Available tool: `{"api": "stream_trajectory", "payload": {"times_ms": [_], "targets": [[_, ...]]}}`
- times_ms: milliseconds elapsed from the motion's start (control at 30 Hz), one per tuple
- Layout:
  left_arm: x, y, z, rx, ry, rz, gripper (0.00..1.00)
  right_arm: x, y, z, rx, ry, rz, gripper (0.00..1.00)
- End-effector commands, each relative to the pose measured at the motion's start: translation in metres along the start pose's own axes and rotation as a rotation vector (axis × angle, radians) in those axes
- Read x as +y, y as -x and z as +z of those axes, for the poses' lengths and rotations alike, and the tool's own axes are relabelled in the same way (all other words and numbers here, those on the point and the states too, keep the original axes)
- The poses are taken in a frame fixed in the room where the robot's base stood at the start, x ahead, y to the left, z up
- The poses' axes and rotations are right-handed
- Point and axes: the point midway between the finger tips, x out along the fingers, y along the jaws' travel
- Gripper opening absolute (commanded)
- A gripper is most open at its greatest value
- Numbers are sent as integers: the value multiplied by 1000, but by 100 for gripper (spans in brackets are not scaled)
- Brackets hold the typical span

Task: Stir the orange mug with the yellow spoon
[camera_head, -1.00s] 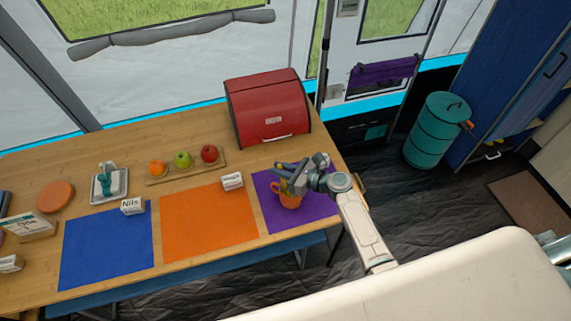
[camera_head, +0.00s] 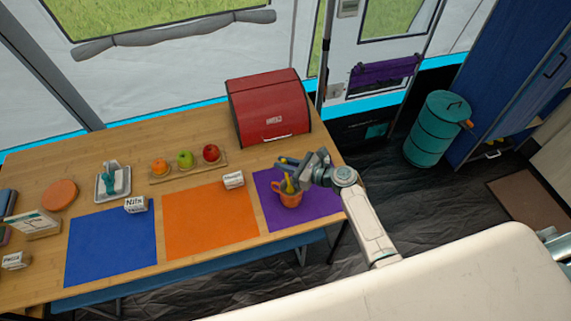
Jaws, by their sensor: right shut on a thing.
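The orange mug (camera_head: 289,199) stands upright on the purple mat (camera_head: 317,207) at the right end of the table. The yellow spoon (camera_head: 289,185) shows as a short yellow piece at the mug's mouth, its lower part hidden inside the mug. My right gripper (camera_head: 288,172) is just above the mug, reaching in from the right, and is shut on the spoon. The gripper's fingers hide part of the spoon's handle. My left gripper is not in view.
A red bread box (camera_head: 268,105) stands behind the mug. An orange mat (camera_head: 210,222) and a blue mat (camera_head: 110,245) lie to the left, with small name cards at their edges. A wooden tray (camera_head: 187,172) holds fruit. The orange mat is bare.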

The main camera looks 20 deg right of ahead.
Motion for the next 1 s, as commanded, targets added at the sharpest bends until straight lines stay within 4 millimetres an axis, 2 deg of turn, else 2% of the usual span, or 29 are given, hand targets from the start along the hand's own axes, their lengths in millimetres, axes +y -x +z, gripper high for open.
{"api": "stream_trajectory", "payload": {"times_ms": [33,433,800,1000], "targets": [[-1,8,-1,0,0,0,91,0,1,8,0,0,0,0],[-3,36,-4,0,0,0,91,0,0,40,0,-1,0,0],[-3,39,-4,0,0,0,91,0,0,64,-1,0,0,0],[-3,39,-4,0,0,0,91,0,0,64,0,-1,0,0]]}}
